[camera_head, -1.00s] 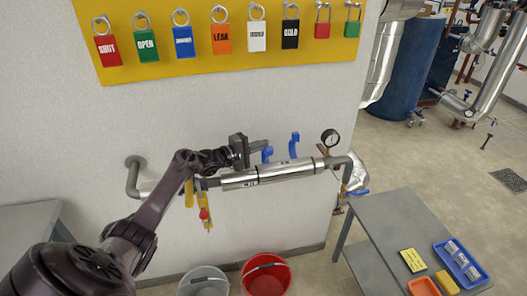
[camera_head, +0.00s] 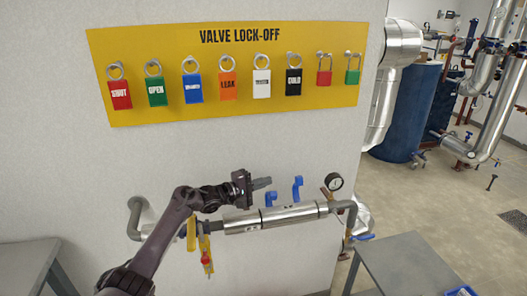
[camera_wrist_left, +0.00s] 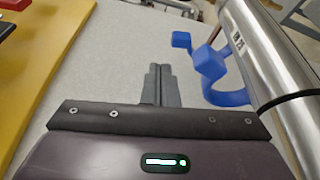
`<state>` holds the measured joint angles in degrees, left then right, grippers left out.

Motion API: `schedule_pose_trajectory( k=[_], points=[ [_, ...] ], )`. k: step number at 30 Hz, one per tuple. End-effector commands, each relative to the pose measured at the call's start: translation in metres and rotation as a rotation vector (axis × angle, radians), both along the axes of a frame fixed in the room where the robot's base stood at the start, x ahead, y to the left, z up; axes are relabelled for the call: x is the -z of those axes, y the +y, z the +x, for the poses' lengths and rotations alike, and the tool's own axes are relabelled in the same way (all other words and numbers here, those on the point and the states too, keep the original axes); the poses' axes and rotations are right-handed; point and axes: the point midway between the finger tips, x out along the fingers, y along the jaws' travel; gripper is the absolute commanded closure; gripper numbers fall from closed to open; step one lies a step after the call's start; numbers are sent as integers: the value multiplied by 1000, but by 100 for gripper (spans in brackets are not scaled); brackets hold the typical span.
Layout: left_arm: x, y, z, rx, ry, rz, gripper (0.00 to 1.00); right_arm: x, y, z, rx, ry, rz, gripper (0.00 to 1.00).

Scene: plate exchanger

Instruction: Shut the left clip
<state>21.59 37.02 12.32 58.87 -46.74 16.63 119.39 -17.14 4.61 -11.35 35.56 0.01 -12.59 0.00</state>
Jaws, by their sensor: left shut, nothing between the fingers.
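Two blue clips stand up from the silver clad pipe (camera_head: 283,217) on the wall. The left clip (camera_head: 271,199) is short in the head view; the right clip (camera_head: 297,188) rises higher. In the left wrist view the nearer blue clip (camera_wrist_left: 210,66) shows a square tab and a curved band beside the pipe (camera_wrist_left: 262,40). A second blue tab (camera_wrist_left: 181,40) is farther off. My left gripper (camera_head: 268,183) is shut and empty just above the left clip. Its closed fingertips also show in the left wrist view (camera_wrist_left: 158,69), left of the clips with a visible gap.
A pressure gauge (camera_head: 334,182) stands at the pipe's right end. A yellow lock-off board (camera_head: 215,112) with several hanging padlocks is on the wall above. A yellow valve handle with a red tag (camera_head: 206,259) hangs below the pipe. A grey table (camera_head: 405,268) is at lower right.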

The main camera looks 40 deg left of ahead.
Motion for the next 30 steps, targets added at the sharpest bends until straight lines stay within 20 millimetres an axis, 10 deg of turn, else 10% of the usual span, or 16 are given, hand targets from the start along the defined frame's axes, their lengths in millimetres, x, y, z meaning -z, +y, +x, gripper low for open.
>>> schedule_pose_trajectory(
  k=[18,30],
  points=[
    [-145,1,1,-1,-4,2,100,30,0,0,-1,1,0,64],
    [-169,1,1,-1,1,0,100,33,1,-1,-3,2,0,64]
  ],
)
